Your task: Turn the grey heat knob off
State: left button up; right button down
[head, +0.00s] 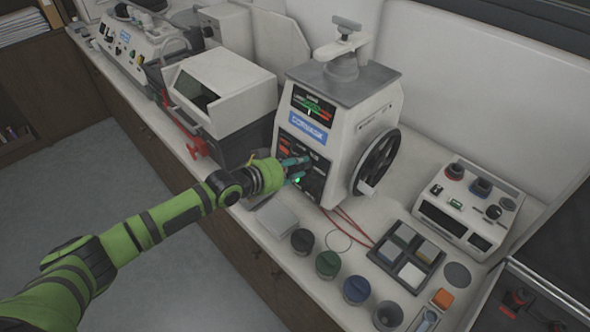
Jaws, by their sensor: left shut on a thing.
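The mounting press (345,125) stands on the bench, with a dark control panel low on its front face. My left gripper (301,169) reaches that panel from the left and is shut on what appears to be the grey heat knob. The fingers hide the knob, so its pointer and setting cannot be read. A green light (297,180) glows beside the fingertips. A lit gauge (313,105) with green and red bands sits above a blue label on the press. My right gripper is not in view.
A black handwheel (376,162) is on the press's right side. Several dark jars, including a green-topped one (328,263), line the bench's front edge. A sample tray (406,256) and a control box (467,210) stand to the right. A white-hooded machine (222,88) stands left.

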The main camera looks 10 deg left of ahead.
pick_arm(q)
jog(key=shift+n+b, duration=0.35)
jog(key=shift+n, duration=0.15)
jog(key=shift+r, duration=0.15)
jog(key=shift+w+a, duration=0.1)
jog(key=o, duration=1.1)
jog(key=v, duration=1.2)
jog(key=shift+a, duration=0.1)
